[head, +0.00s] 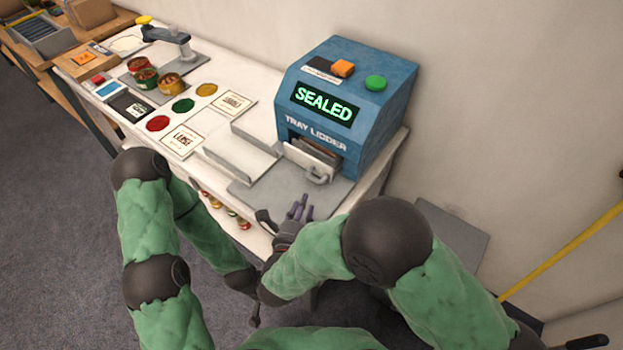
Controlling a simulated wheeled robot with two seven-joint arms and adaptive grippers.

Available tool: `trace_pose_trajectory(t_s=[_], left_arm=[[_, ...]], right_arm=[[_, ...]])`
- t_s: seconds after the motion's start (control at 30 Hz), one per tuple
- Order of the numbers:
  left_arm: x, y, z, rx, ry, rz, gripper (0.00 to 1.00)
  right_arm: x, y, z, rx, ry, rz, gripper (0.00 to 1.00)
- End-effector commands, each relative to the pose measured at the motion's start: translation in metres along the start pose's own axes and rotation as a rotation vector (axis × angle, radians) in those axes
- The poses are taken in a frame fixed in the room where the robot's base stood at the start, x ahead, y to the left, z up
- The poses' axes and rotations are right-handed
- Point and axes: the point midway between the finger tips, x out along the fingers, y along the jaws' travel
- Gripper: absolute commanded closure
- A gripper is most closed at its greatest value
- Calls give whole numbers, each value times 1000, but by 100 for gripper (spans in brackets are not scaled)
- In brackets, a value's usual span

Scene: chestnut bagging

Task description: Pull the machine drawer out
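The blue tray lidder machine (345,105) stands at the right end of the white bench, its screen reading "SEALED". Its drawer (309,158) has a pale front with a grey handle (319,178), low in the machine's opening. The drawer's front stands at the opening; how far out it sits is hard to tell. My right gripper (301,207) is just in front of and below the handle, apart from it, with its fingers spread and nothing seen between them. My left gripper (256,315) hangs low by the bench's front, mostly hidden by my arms.
A grey plate (255,194) lies before the machine, with a pale angled guide (240,155) to its left. Open tins of chestnuts (170,84), coloured lids (183,105) and label cards (183,140) lie farther left. More tins (230,213) sit under the bench top. A wall stands behind.

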Motion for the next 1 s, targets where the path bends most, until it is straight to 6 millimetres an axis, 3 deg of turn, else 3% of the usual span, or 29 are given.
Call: trace_pose_trajectory(t_s=[0.6,1.0], left_arm=[[28,-10,-1,0,0,0,60],[30,-11,-1,0,0,0,60]], right_arm=[[93,2,-1,-2,1,2,66],[105,0,0,-3,-1,2,66]])
